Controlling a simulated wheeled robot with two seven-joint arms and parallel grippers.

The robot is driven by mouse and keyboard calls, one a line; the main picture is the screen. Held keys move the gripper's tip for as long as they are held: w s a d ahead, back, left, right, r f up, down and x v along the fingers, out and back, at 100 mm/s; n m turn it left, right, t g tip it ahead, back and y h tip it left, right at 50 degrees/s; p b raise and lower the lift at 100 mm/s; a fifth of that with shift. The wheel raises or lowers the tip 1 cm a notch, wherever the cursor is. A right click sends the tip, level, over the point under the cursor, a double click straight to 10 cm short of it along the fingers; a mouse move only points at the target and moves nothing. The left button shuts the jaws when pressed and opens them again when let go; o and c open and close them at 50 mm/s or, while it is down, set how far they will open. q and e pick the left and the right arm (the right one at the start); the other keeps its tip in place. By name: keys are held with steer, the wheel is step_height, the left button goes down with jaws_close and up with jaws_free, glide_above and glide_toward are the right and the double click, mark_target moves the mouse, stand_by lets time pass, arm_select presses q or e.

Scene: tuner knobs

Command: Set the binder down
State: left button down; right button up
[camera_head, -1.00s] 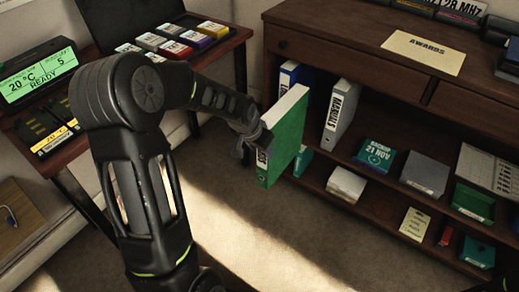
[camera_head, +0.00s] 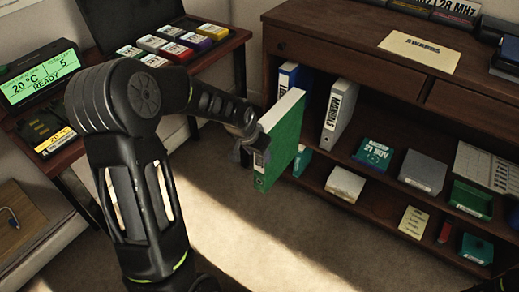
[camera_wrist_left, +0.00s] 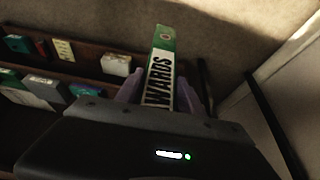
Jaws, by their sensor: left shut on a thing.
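A green binder (camera_head: 283,143) with white page edges stands roughly upright in the air in front of the dark wooden shelf unit. My left gripper (camera_head: 254,143) is shut on its spine side. On the desk top above the shelves lies a tan card labelled "AWARDS" (camera_head: 421,52). The part of the binder inside the jaws is hidden. My right gripper does not show.
A blue binder (camera_head: 289,80) and a grey "MANUALS" binder (camera_head: 338,112) stand on the upper shelf, behind the held one. Several boxes, including a teal one (camera_head: 374,154), fill the shelves. A side table (camera_head: 234,40) with small coloured boxes stands at the left.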

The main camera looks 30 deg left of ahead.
arm_select(q)
steer(key=w+d+r, duration=0.2)
steer(key=d+r, duration=1.3)
steer(key=d, duration=0.1)
steer(key=shift+w, duration=0.25)
